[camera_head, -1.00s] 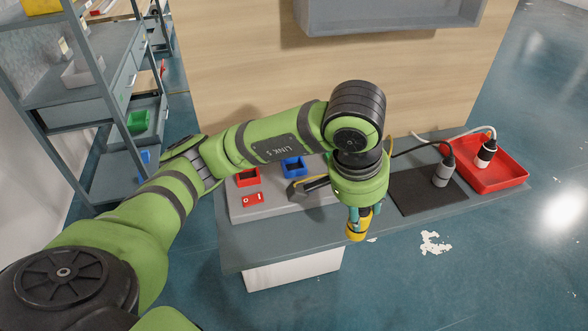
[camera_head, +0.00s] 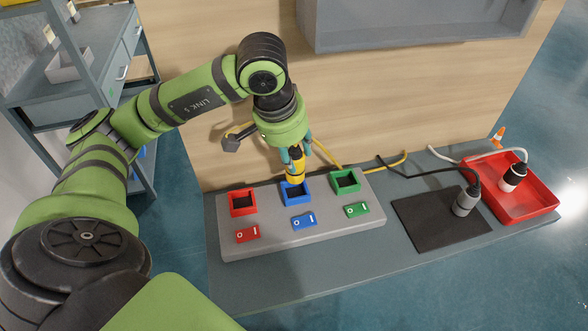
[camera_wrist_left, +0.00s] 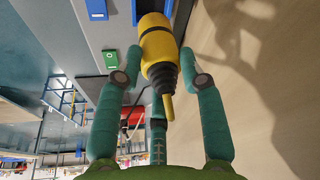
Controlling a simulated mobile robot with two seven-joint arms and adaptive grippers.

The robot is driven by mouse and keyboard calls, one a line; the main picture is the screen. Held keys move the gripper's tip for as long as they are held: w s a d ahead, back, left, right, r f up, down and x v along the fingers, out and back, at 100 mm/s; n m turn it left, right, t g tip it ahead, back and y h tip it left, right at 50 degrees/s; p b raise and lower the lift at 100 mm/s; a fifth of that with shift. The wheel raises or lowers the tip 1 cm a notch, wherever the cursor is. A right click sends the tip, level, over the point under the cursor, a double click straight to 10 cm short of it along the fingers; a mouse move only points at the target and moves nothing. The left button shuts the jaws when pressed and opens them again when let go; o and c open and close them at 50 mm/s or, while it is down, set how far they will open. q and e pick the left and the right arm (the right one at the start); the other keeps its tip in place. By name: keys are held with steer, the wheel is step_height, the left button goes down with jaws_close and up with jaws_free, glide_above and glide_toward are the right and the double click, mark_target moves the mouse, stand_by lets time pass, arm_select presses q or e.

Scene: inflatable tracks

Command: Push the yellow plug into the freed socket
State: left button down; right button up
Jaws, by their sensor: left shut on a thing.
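My left gripper (camera_head: 297,158) is shut on the yellow plug (camera_head: 296,170), which has a dark cable end. The plug points down at the blue socket (camera_head: 295,196) in the middle of the grey socket block (camera_head: 270,208). Its lower end overlaps the socket's back rim in the head view; I cannot tell how far it is inside. In the left wrist view the yellow plug (camera_wrist_left: 157,42) sits between teal fingers, with blue rim on both sides of its far end. The red socket (camera_head: 242,204) and green socket (camera_head: 345,181) look empty. My right gripper is not in view.
Red, blue and green switches (camera_head: 304,222) lie in front of the sockets. A grey plug (camera_head: 466,202) stands on a black mat (camera_head: 428,220). A white plug (camera_head: 513,177) stands in a red tray (camera_head: 540,205). A wooden panel (camera_head: 400,90) rises behind, with a grey shelf box (camera_head: 420,22) above.

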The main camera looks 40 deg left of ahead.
arm_select(q)
steer(key=shift+f, duration=0.9)
steer(key=x, duration=0.2)
steer(key=s+p+x, duration=0.1)
steer(key=x, duration=0.1)
steer(key=shift+a+f, duration=0.1)
steer(key=shift+w, duration=0.1)
steer(key=shift+f, duration=0.15)
steer(key=c, duration=0.8)
jaws_free()
steer(key=shift+c, duration=0.2)
steer(key=shift+o, duration=0.4)
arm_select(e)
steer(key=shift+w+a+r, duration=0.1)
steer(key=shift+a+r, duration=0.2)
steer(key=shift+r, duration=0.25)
